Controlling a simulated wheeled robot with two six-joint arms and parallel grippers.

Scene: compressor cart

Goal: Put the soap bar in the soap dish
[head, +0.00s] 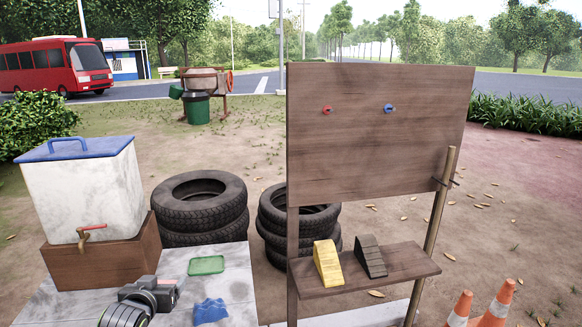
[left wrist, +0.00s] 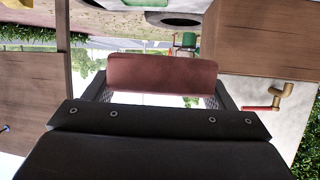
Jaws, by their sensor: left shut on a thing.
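The soap bar is a reddish-brown block (left wrist: 162,77) held between the two fingers of my left gripper (left wrist: 160,90) in the left wrist view. In the head view my left gripper (head: 158,287) is over the pale slab, and the bar is mostly hidden by it. The soap dish is a shallow green tray (head: 206,265) on the slab, to the right of and beyond my left gripper. A green edge of the dish also shows at the top of the left wrist view (left wrist: 143,3). My right gripper is not in view.
A white water tank (head: 85,190) with a blue lid and red-handled tap stands on a brown box (head: 105,262) at left. A crumpled blue cloth (head: 210,311) lies in front of the dish. Tyres (head: 200,205) stand behind; a wooden board stand (head: 375,130) is to the right.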

